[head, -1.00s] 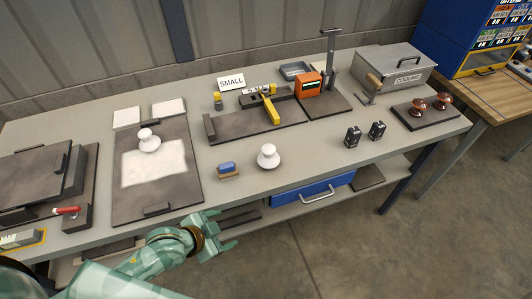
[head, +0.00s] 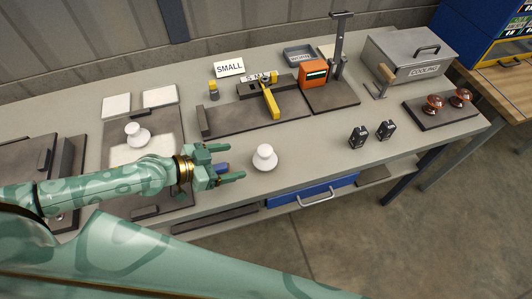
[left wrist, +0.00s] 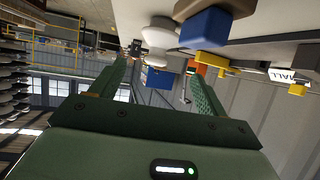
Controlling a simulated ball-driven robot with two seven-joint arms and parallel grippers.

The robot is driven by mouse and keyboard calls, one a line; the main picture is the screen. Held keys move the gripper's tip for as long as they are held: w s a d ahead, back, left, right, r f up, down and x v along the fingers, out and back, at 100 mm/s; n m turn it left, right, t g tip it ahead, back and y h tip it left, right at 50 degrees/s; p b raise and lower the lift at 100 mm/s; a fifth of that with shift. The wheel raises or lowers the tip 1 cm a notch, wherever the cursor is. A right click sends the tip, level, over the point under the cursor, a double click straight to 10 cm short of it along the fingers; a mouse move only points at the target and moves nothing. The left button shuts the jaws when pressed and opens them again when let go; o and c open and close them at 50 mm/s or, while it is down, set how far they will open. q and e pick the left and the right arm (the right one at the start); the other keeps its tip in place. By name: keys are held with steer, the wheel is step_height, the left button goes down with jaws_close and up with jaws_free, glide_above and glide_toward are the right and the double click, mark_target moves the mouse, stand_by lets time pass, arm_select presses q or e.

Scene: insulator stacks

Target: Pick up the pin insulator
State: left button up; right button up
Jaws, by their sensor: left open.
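A white pin insulator (head: 264,158) stands upright on the grey bench near its front edge. A second white insulator (head: 137,134) stands on the dark board at the left. My left gripper (head: 237,162) is open, its fingers pointing right toward the first insulator and a short gap away from it. In the left wrist view the white insulator (left wrist: 160,36) shows beyond the open fingers (left wrist: 158,72), with nothing between them. My right gripper is out of view.
A blue block (head: 221,168) is partly hidden behind my left gripper; it also shows in the left wrist view (left wrist: 206,28). Two small black blocks (head: 372,134) stand to the right. Copper-coloured insulators (head: 434,104) sit on a dark tray.

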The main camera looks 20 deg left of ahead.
mark_target(260, 157)
arm_select(q)
steer(key=x, duration=0.6)
steer(key=shift+w+d, duration=0.15)
steer(key=shift+w, duration=0.05)
steer(key=x, duration=0.5)
steer(key=shift+d, duration=0.25)
steer(key=shift+a, duration=0.1)
